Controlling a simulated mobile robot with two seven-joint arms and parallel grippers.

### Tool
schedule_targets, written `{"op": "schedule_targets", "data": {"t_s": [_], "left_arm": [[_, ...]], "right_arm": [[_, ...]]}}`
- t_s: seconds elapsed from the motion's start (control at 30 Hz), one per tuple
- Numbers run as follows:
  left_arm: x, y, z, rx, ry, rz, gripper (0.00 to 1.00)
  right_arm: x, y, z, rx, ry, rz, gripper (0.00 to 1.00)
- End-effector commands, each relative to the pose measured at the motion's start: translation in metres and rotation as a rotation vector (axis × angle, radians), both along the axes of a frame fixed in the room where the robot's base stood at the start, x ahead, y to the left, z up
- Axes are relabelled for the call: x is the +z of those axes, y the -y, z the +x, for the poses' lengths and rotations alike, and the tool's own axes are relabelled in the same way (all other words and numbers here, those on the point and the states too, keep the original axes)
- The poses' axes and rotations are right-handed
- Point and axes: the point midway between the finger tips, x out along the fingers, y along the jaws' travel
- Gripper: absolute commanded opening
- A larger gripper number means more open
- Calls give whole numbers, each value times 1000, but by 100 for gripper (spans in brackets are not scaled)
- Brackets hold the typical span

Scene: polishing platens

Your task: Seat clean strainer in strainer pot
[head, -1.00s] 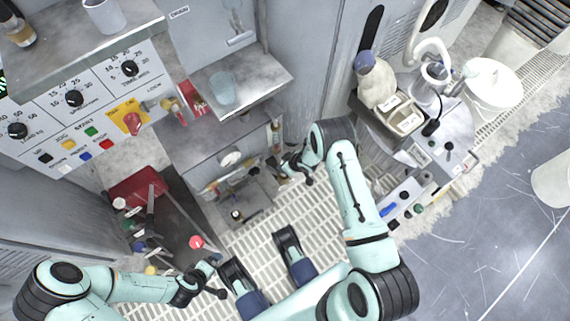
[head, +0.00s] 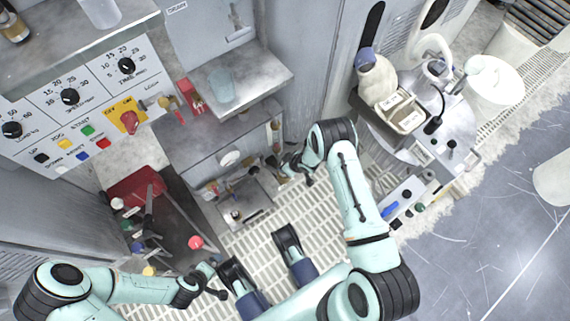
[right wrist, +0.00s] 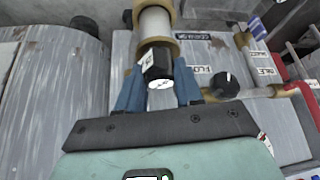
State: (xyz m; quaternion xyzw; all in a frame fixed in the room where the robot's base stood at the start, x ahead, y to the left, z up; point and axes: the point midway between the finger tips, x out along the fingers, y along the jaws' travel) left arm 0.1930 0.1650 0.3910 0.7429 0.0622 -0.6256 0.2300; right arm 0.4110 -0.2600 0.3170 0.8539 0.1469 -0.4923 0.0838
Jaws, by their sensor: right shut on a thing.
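In the right wrist view the two blue fingers of my right gripper (right wrist: 158,92) are shut on a black faceted cap (right wrist: 158,66) with a small white label, which I take to be the strainer's end. Right above the cap is a pale cylinder between tan-brass rings (right wrist: 155,25), in line with it; I take this for the strainer pot. I cannot tell how far the strainer is inside it. In the head view my right gripper (head: 280,166) is small beside the cabinet's lower shelf. My left gripper (head: 215,283) is open and empty at the lower left.
A black knob (right wrist: 225,84) and brass pipe (right wrist: 262,92) lie right of the cap in the wrist view.

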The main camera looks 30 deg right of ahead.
Motion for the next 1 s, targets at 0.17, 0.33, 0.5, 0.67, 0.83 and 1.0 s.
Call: {"op": "schedule_targets", "data": {"t_s": [0.17, 0.33, 0.5, 0.67, 0.83, 1.0], "left_arm": [[-5, 0, 0, 0, -1, 1, 100], [-9, 0, 0, 1, -2, 0, 100], [-13, 0, 1, 0, -3, 0, 100], [-16, 0, 1, 0, -5, 0, 100], [-20, 0, 1, 0, -5, 0, 100], [-23, 0, 1, 0, -7, 0, 100]], "right_arm": [[-5, 0, 0, 0, 1, 0, 0], [-10, 0, 0, 0, 1, 0, 0], [-14, 0, 0, 0, 1, 0, 0], [-18, 0, 0, -1, 1, 1, 0], [-22, 0, 0, -1, 1, 1, 0], [-26, 0, 0, -1, 1, 1, 0]]}}
